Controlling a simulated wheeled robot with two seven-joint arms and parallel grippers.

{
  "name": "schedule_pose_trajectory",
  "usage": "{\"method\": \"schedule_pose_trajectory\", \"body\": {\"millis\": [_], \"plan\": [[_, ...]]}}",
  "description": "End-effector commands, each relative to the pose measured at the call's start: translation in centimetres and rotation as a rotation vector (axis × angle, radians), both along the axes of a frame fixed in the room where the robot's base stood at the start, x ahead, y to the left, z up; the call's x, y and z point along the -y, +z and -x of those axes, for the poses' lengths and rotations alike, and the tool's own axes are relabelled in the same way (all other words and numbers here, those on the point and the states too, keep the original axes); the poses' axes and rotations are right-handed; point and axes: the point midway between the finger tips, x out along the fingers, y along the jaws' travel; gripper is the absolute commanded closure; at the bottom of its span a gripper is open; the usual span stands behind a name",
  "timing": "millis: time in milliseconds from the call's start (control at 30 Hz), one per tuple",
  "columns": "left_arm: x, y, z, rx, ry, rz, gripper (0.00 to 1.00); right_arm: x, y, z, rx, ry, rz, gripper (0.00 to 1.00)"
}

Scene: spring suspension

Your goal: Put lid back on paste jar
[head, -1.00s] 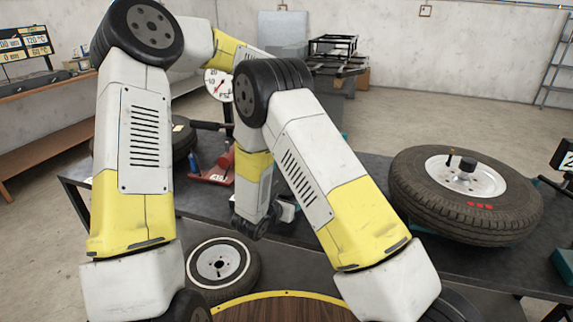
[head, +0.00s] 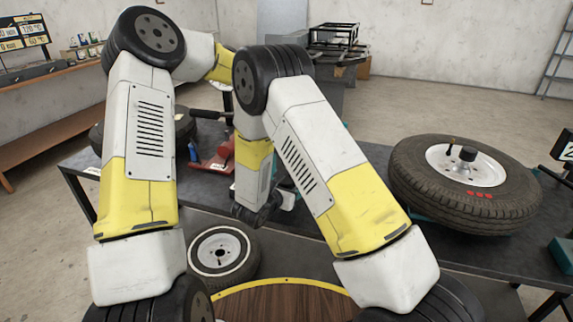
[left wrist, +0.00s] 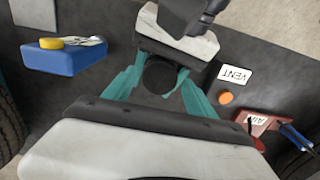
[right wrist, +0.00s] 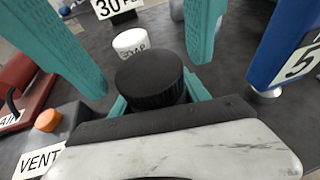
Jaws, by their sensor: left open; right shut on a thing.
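A black round lid with a ribbed side (right wrist: 150,80) is between the short teal fingers of my right gripper (right wrist: 156,98), which is shut on it. In the left wrist view the lid shows as a dark disc (left wrist: 160,75). My left gripper (left wrist: 163,68) is open, its teal fingers on either side of the lid; I cannot tell whether they touch it. The left fingers also loom large in the right wrist view. A white round container with a partly hidden label (right wrist: 137,42) stands behind the lid; I cannot tell whether it is the paste jar. My arms hide both grippers' work in the head view.
A blue box (left wrist: 62,57) with a yellow piece on top, a VENT label (left wrist: 235,76), an orange knob (left wrist: 226,98) and a red AIR block (left wrist: 262,122) are close by. A large tyre (head: 415,195) lies at right on the dark bench (head: 345,222). Another blue labelled thing (right wrist: 285,45) stands close.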

Motion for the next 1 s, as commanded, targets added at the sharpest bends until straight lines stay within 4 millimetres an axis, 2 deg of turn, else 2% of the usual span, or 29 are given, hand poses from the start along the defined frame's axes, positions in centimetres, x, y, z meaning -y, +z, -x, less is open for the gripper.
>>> {"method": "schedule_pose_trajectory", "body": {"millis": [367,700,867,1000], "plan": [[0.00,-0.60,-0.02,0.001,0.000,0.000,0.35,0.00,0.01,0.00,0.000,0.000,0.000,1.00],[-0.01,-0.58,-0.01,0.001,0.000,0.000,0.99,0.00,0.01,0.00,0.000,0.000,0.000,1.00],[0.00,-0.57,-0.02,0.001,-0.053,0.000,1.00,0.01,0.01,0.00,0.000,0.000,0.000,1.00],[0.00,-0.57,-0.02,0.001,-0.260,0.000,1.00,0.01,0.01,0.00,0.000,0.000,0.000,1.00]]}}
